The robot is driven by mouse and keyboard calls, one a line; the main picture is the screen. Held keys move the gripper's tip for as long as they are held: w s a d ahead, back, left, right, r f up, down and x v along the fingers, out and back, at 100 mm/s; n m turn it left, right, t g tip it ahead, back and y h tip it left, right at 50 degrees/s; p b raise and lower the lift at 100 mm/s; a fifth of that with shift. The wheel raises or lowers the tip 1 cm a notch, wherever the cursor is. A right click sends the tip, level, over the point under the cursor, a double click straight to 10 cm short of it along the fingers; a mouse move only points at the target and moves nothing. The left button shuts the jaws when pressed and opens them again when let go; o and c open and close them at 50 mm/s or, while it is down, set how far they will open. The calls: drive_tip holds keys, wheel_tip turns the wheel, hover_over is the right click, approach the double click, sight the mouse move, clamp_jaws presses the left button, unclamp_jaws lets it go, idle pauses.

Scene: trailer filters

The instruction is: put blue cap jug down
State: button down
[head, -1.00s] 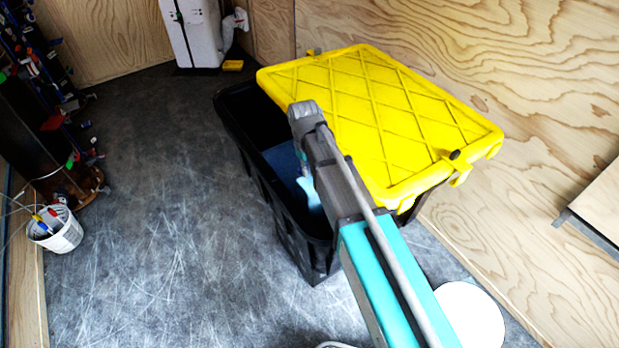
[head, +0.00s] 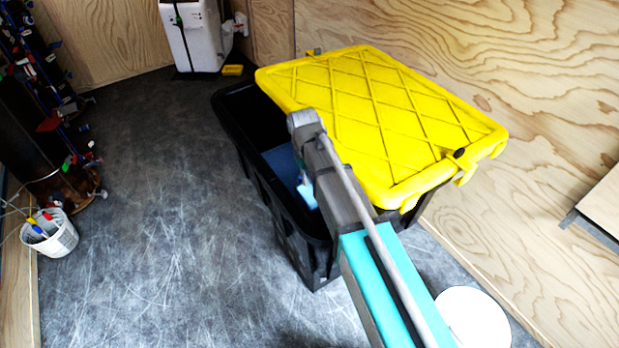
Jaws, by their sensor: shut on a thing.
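My arm reaches up from the bottom of the head view, and its end hangs over the open side of a black bin (head: 298,235). My gripper (head: 304,178) is down inside the bin's opening, mostly hidden behind my own forearm. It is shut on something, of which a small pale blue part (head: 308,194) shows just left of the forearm. I take this to be the blue cap jug, but its cap and outline are hidden. I cannot tell whether it touches the bin's floor. A flat blue surface (head: 283,160) shows inside the bin.
A yellow lid (head: 400,110) covers the bin's right part, close beside my forearm. A white bucket with tools (head: 58,242) stands at left. A white container (head: 192,38) stands at the back. A round white thing (head: 472,318) is at lower right. The grey floor at left is clear.

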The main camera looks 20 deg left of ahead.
drive_tip(key=shift+f, duration=0.15)
drive_tip(key=c, duration=0.6)
unclamp_jaws()
drive_tip(key=shift+r, duration=0.2)
drive_tip(key=r+p, duration=0.8)
drive_tip(key=a+r+p, duration=0.1)
drive_tip(key=r+p, duration=0.2)
drive_tip(key=p, duration=0.1)
drive_tip(key=shift+w+r, duration=0.4)
